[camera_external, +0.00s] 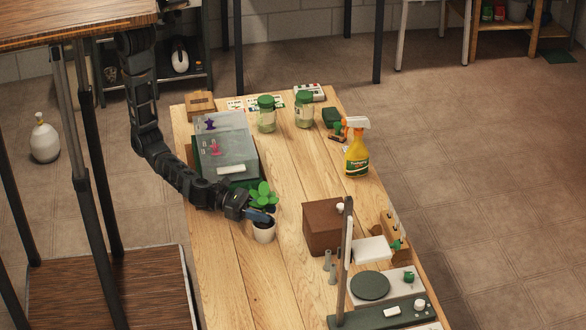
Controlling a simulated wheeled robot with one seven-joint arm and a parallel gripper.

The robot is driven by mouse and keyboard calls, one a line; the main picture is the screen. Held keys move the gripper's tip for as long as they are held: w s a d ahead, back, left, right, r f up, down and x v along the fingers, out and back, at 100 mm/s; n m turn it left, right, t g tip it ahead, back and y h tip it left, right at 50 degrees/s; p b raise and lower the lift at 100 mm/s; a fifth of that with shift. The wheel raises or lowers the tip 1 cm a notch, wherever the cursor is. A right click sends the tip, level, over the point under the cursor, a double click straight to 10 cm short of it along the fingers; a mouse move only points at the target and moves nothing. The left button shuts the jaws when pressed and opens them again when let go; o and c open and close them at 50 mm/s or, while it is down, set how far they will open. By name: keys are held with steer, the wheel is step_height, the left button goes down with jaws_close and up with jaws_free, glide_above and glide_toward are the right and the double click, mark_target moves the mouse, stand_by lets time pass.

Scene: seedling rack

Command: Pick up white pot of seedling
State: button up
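The white pot (264,234) stands on the wooden table, with a green leafy seedling (262,192) rising above and behind it. My gripper (262,217) is at the pot's upper rim, reaching in from the left. It hides part of the rim and the stem. The view is too small to show whether the fingers are closed on the pot or only beside it. The pot looks upright and seems to rest on the table.
A brown box (322,229) stands right of the pot. A grey clear-lidded case (227,150) lies behind it. The table (240,285) in front is clear.

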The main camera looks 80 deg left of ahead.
steer(key=shift+c, duration=0.2)
jaws_close()
stand_by(0.6)
